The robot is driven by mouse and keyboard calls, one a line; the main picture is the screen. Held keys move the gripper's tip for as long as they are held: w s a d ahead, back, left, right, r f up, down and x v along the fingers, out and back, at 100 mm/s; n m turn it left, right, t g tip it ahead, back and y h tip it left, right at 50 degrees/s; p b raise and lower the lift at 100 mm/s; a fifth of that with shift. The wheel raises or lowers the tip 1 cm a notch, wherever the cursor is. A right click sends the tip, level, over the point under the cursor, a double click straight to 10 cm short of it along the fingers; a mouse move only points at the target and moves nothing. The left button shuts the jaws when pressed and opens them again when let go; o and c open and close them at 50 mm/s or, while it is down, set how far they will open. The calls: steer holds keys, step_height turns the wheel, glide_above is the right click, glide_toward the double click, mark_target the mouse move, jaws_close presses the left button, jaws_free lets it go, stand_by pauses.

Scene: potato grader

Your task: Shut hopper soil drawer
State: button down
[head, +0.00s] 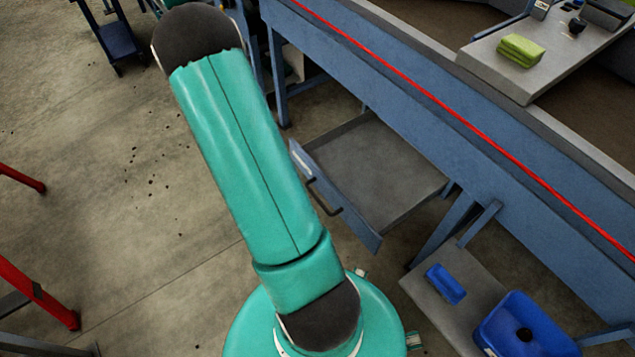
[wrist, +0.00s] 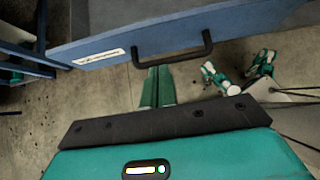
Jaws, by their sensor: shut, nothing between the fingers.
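The soil drawer (head: 385,165) stands pulled out from under the blue hopper (head: 440,135). Its grey tray looks empty in the part I can see. Its blue front carries a black bar handle (head: 325,196) and a pale label. In the wrist view the drawer front (wrist: 235,28) crosses the top, with the handle (wrist: 172,54) near the middle. My gripper (wrist: 158,72) shows there as two green fingers, shut with nothing between them. Their tips appear just below the handle in the picture; I cannot tell whether they touch it. In the head view my arm hides the gripper.
A blue bin (head: 525,325) and a small blue tray (head: 445,284) sit on a grey platform at lower right. A green sponge-like block (head: 521,50) lies on a shelf above the hopper. Red frame legs (head: 40,295) stand at left. Concrete floor between is mostly clear.

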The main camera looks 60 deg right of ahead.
mark_target(326, 184)
steer(key=s+d+f, duration=0.1)
steer(key=d, duration=0.1)
steer(key=s+d+f, duration=0.1)
steer(key=d, duration=0.1)
steer(key=s+d, duration=0.1)
steer(key=d, duration=0.1)
steer(key=shift+f, duration=0.4)
steer(key=shift+s, duration=0.1)
